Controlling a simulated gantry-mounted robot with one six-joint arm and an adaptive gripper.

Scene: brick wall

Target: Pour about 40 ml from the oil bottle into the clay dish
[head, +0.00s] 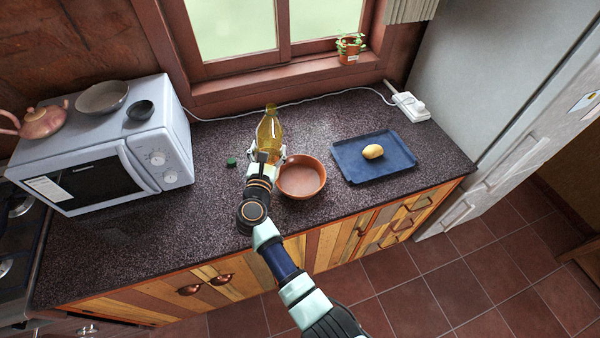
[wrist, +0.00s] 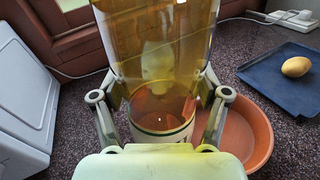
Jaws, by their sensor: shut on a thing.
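The oil bottle (head: 269,128) is yellow-green and see-through, and stands about upright on or just above the counter. My gripper (head: 265,157) is shut on it from the front. In the wrist view the bottle (wrist: 162,60) fills the middle, between the two fingers of my gripper (wrist: 160,105). The clay dish (head: 301,178) is round, terracotta-coloured and looks empty. It sits just right of the bottle; the dish also shows in the wrist view (wrist: 240,135), partly hidden by the bottle and finger. I cannot tell whether the bottle's base touches the counter.
A small green cap (head: 231,162) lies left of the bottle. A blue tray (head: 365,167) with a potato (head: 373,151) is to the right. A microwave (head: 110,155) stands on the left. A white cable and power strip (head: 410,106) run along the back.

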